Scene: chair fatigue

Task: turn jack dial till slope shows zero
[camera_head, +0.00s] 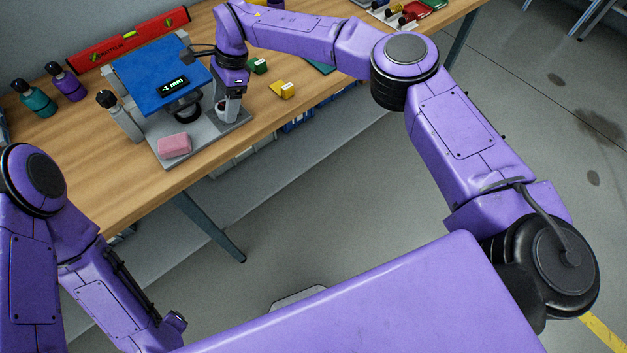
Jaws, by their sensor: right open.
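The jack stands on a grey base plate (212,134) on the wooden workbench, with a blue top plate (150,75) above it. A small display (173,86) on the front of the blue plate seems to read "-1 mm". A dark round part (186,114), perhaps the dial, shows under the plate. My right gripper (226,112) points down at the right side of the jack, open. Its fingers are beside or around a small part there; I cannot tell if they touch it. My left arm is at the lower left, and its gripper is out of view.
A pink block (174,145) lies on the base plate's front. A red spirit level (128,40) lies behind the jack. Teal (34,98) and purple (68,82) bottles stand left. Yellow (283,89) and green (258,66) blocks lie right, near bare wood.

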